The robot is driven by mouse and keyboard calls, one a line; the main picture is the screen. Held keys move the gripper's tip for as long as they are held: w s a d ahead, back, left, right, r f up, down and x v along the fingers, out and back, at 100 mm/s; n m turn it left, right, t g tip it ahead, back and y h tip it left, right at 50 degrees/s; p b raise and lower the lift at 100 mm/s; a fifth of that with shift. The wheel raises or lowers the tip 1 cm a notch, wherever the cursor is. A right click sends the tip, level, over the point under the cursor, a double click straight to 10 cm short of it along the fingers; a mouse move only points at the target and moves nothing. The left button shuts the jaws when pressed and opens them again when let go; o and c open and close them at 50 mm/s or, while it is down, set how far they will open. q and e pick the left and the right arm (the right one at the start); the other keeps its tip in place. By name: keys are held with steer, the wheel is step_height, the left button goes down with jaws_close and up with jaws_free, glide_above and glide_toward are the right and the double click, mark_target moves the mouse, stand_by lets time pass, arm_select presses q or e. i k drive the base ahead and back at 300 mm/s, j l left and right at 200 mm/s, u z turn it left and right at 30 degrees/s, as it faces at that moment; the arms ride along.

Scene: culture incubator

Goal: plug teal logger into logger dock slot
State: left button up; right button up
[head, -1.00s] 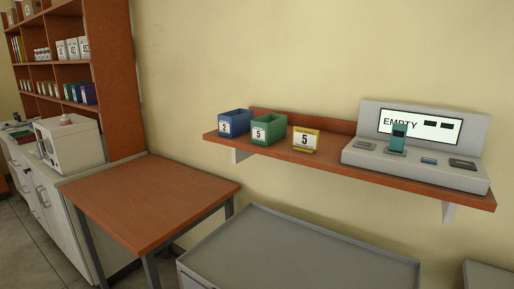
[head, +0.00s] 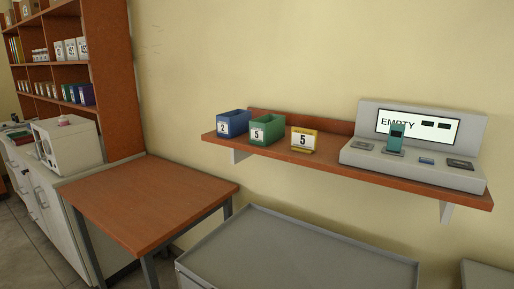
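The teal logger (head: 395,138) stands upright at the logger dock (head: 412,170), a light grey console on the right part of the wall shelf. It is at the second position from the left, in front of the dock's screen (head: 417,126). The screen reads "EMPTY" with dark blocks beside the word. How deep the logger sits cannot be told. To its right are a small blue item (head: 426,161) and a dark slot plate (head: 460,164); another plate (head: 363,146) is at the left. Neither of my grippers is in view.
On the brown shelf (head: 330,167) stand a blue bin (head: 233,123) marked 2, a green bin (head: 267,129) marked 5 and a yellow sign (head: 303,140) marked 5. Below are a bare wooden table (head: 150,200) and a grey cart top (head: 300,256), both clear.

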mark_target(397, 131)
steer(key=z, duration=0.4)
steer(key=l+z, duration=0.15)
steer(key=z, duration=0.6)
steer(key=i+j+z, duration=0.25)
steer(key=z, duration=0.2)
steer(key=i+j+z, duration=0.15)
steer(key=j+z, duration=0.2)
steer(key=z, duration=0.15)
